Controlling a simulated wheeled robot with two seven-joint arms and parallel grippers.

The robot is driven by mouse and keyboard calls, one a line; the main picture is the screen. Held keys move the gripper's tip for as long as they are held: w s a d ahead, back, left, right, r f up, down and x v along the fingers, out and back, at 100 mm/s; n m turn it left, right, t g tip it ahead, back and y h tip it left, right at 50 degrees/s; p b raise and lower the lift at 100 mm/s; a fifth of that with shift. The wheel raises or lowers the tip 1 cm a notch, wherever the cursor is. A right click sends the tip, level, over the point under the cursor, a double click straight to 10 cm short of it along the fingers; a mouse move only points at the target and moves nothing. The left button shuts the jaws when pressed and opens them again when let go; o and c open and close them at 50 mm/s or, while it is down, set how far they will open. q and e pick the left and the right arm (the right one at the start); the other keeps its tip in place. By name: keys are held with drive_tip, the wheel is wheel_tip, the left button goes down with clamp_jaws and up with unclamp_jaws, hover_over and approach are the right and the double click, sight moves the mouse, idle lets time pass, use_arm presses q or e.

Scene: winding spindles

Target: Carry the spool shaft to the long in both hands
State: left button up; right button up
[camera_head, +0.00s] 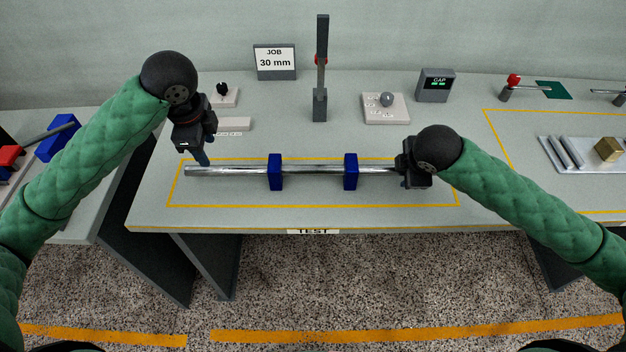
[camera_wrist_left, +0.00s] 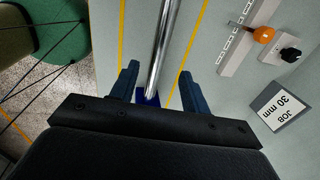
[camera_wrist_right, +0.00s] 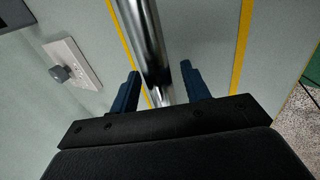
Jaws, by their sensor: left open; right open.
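The spool shaft (camera_head: 225,170) is a shiny metal rod lying level across two blue blocks (camera_head: 275,172) (camera_head: 350,172) inside a yellow outline on the table. My left gripper (camera_head: 202,158) is open above the shaft's left end; in the left wrist view its fingers (camera_wrist_left: 160,88) stand either side of the rod (camera_wrist_left: 166,45), apart from it. My right gripper (camera_head: 406,180) is open at the shaft's right end and hides that end in the head view. In the right wrist view the rod (camera_wrist_right: 150,45) runs between its two spread fingers (camera_wrist_right: 160,88); contact cannot be told.
Behind the shaft stand a JOB 30 mm sign (camera_head: 275,62), a dark upright post (camera_head: 321,75), a pale plate with a grey knob (camera_head: 386,108) and a CAP display (camera_head: 435,85). A tray with metal bars (camera_head: 580,153) lies at right. The table's front strip is clear.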

use_arm(q)
drive_tip(key=shift+s+r, duration=0.1)
drive_tip(key=shift+r, duration=0.5)
use_arm(e)
drive_tip(key=v, duration=0.7)
drive_tip(key=shift+r, duration=0.25)
